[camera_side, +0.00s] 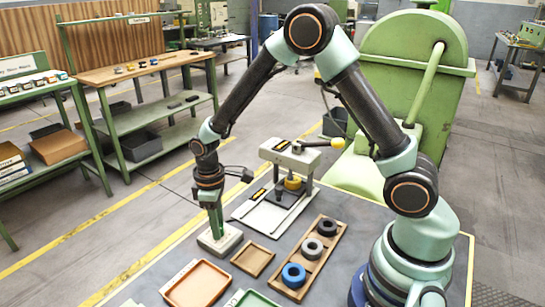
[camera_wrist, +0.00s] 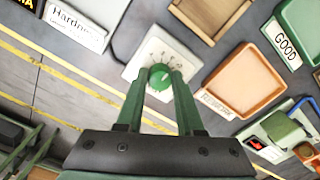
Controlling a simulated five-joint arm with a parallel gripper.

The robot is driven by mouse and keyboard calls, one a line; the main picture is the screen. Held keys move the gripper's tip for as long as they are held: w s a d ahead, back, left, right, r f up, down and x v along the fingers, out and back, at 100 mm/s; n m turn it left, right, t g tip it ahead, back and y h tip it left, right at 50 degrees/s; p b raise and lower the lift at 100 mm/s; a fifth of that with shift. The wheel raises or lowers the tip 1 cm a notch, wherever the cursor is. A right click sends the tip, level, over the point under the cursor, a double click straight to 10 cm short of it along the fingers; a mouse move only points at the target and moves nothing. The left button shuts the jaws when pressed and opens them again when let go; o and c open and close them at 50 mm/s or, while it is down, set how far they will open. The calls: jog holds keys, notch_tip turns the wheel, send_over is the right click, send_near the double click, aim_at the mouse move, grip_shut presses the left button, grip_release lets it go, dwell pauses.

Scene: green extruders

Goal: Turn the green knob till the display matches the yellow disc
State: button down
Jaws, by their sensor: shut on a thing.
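The green knob (camera_wrist: 160,77) sits on a pale square dial plate (camera_wrist: 140,62) with marks around the knob. My gripper (camera_wrist: 161,72) has its two green fingers closed on either side of the knob. In the side view my gripper (camera_side: 217,232) points straight down onto the pale block (camera_side: 220,241), and its fingers hide the knob. A yellow disc (camera_side: 292,183) sits under the head of the grey press (camera_side: 290,156).
A wooden rack (camera_side: 318,262) holds black, grey and blue rings. An orange tray (camera_side: 197,284), a brown tray (camera_side: 253,259) and a green-edged tray (camera_side: 250,299) lie near the pale block. The press stands close behind my gripper. Grey tabletop is clear left of the press.

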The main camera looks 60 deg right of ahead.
jog(key=shift+w+d+r+m, duration=0.1)
jog(key=shift+w+m, duration=0.05)
jog(key=shift+m, duration=2.55)
jog(key=c, duration=0.5)
grip_release()
jog(key=shift+c, duration=0.2)
notch_tip(320, 180, up, 12)
